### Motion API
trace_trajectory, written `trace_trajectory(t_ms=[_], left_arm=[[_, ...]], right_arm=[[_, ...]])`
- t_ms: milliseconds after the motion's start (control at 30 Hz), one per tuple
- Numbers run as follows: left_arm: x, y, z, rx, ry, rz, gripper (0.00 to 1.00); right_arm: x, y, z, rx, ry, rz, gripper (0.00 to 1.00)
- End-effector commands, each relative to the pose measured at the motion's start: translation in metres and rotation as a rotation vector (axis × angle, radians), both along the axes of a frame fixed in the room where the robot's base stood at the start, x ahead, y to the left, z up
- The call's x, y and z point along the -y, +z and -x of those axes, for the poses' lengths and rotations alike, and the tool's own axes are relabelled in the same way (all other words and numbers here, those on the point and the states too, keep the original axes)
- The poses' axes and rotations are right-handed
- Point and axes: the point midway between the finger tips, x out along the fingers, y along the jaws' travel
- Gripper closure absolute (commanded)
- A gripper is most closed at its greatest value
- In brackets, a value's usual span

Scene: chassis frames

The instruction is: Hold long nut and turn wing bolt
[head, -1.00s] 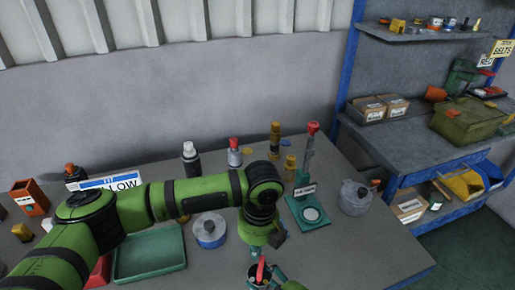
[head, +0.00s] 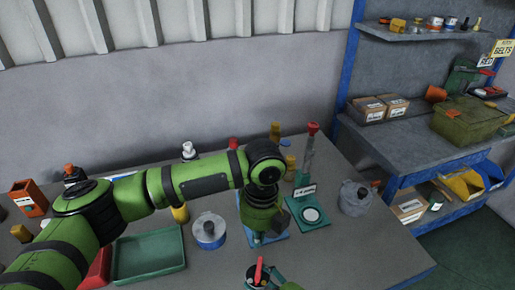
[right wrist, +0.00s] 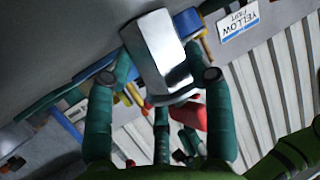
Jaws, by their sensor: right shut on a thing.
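My right gripper (head: 262,276) is low in the head view, near the bottom edge. In the right wrist view its teal fingers stand around a silver block (right wrist: 158,52), which looks like the long nut, and are shut on it. A red piece (right wrist: 190,114) shows behind the nut's lower end; a red upright tip (head: 258,270) also shows at the right gripper in the head view. It may be the wing bolt; I cannot tell whether it sits in the nut. My left gripper (head: 258,238) points down above it, apart from the right one; its fingers are too small to read.
A green tray (head: 150,258), a round grey tin (head: 209,231) and a blue plate (head: 276,229) are on the table. A green stand (head: 308,210) with a red-topped post and a grey pot (head: 355,198) stand to the right. The table's front right is clear.

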Motion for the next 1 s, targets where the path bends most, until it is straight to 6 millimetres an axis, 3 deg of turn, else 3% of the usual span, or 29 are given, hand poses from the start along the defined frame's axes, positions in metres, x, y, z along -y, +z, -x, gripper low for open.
trace_trajectory(t_ms=[167,733,1000], left_arm=[[0.0,0.015,-0.001,0.001,0.001,-0.003,1.0],[-0.007,0.027,-0.004,-0.009,-0.001,-0.029,1.0],[-0.009,0.01,-0.001,-0.02,0.002,-0.031,1.0]], right_arm=[[0.001,-0.002,0.0,-0.004,-0.001,0.003,0.92],[0.002,-0.002,0.0,-0.004,-0.004,0.005,0.92],[0.002,-0.002,0.0,-0.004,-0.004,0.005,0.92]])
